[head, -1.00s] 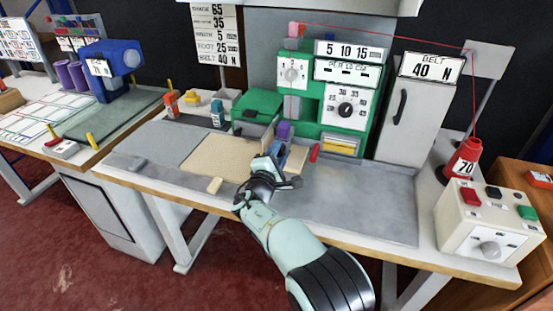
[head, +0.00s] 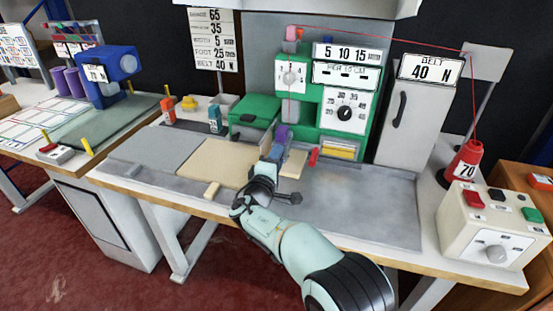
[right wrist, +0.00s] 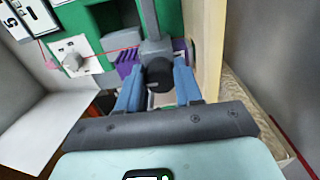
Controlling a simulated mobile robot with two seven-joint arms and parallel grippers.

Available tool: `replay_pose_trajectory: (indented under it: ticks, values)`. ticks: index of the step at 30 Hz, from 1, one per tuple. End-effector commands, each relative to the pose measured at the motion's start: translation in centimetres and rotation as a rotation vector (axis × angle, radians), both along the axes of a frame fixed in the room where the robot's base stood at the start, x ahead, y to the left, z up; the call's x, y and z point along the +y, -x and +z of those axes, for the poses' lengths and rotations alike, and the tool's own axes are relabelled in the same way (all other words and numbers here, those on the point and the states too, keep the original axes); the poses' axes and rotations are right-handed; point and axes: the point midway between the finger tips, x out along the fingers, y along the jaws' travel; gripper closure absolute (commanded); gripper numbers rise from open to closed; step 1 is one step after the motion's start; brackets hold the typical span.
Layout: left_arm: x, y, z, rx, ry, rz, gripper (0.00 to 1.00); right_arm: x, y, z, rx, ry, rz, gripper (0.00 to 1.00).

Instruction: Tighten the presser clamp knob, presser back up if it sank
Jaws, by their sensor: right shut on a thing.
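My right gripper (head: 277,152) reaches over the bench to the green sewing machine (head: 314,100). In the right wrist view its two blue fingers (right wrist: 159,80) are shut on a dark round knob (right wrist: 160,75), the presser clamp knob, below a grey vertical bar (right wrist: 150,20). A purple ribbed part (right wrist: 128,62) sits just beside the knob; it also shows above the fingers in the head view (head: 282,133). The fingers hide the knob in the head view. The presser's height cannot be told. My left gripper is not in view.
A beige panel (head: 215,160) lies on the bench left of my gripper, with a small beige block (head: 212,189) near the front edge. A red piece (head: 314,156) lies to the right. A control box (head: 490,225) stands at the right end. The grey bench right of my arm (head: 370,200) is clear.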

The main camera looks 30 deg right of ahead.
Motion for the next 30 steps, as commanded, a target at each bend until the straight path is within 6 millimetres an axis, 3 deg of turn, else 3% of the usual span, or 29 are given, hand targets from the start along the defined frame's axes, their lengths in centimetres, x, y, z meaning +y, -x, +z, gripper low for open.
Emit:
replay_pose_trajectory:
  ticks: [7, 8, 10, 21, 30]
  values:
    - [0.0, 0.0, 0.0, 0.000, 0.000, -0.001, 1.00, 0.0, 0.0, 0.0, -0.002, -0.003, 0.000, 0.95]
    - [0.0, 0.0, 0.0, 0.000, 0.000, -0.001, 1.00, 0.0, 0.0, 0.0, -0.002, -0.003, 0.000, 0.62]
    - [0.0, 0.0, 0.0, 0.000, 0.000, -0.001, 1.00, 0.0, 0.0, 0.0, -0.002, -0.003, 0.000, 0.40]
    - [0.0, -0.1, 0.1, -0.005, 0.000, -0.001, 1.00, 0.4, 0.2, 0.0, 0.001, -0.002, 0.002, 0.40]
    - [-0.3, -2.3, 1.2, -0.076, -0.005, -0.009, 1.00, 4.6, 3.8, 0.2, 0.001, -0.004, 0.006, 0.40]
